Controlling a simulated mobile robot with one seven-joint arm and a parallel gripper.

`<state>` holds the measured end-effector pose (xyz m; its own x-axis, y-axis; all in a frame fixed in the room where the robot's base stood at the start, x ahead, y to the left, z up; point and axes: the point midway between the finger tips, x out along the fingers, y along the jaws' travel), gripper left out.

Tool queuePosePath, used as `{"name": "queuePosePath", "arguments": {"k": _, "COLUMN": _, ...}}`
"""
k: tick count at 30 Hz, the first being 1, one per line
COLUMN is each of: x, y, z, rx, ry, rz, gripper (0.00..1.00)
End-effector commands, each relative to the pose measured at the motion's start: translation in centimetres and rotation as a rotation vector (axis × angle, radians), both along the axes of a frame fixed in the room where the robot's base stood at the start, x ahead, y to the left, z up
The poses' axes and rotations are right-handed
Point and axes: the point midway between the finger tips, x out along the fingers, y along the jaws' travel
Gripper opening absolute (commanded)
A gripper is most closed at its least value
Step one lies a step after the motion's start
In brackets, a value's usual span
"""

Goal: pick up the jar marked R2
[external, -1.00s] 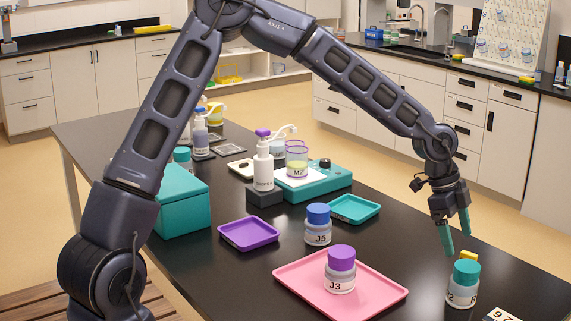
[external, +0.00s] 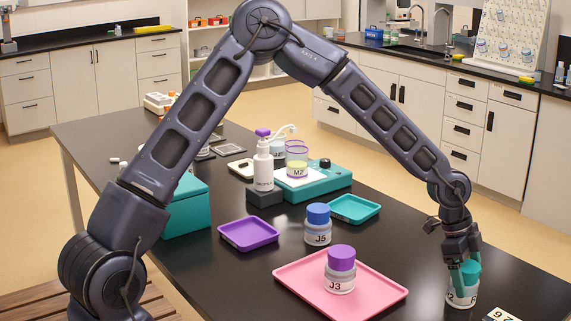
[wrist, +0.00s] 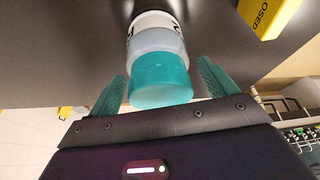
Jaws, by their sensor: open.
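The jar with the teal lid (external: 463,292) stands on the black bench at the right, with "2" and "R" partly showing on its white label. In the wrist view the jar's teal lid (wrist: 160,80) sits between the two teal fingers. My gripper (external: 464,268) is open, with its fingers around the lid. Most of the label is turned away or cut off.
A pink tray (external: 375,295) holds a purple-lidded jar J3 (external: 340,270). Blue-lidded jar J5 (external: 318,225) stands behind it. A number card (external: 502,314) lies near the jar at the front edge. A yellow block (wrist: 268,16) is close by in the wrist view.

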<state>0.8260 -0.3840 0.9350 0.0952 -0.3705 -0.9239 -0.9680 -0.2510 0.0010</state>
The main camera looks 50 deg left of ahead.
Motion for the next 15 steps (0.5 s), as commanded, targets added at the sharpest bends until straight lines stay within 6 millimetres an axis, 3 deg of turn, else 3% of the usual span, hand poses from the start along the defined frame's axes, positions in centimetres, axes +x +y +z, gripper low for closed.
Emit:
{"name": "queuePosePath", "arguments": {"k": 9, "x": 0.12, "y": -0.26, "z": -0.77, "rx": 0.000, "ry": -0.001, "rz": 0.001, "gripper": 0.82}}
{"name": "queuePosePath", "arguments": {"k": 15, "x": 0.11, "y": -0.25, "z": -0.76, "rx": 0.000, "ry": -0.001, "rz": 0.001, "gripper": 0.43}}
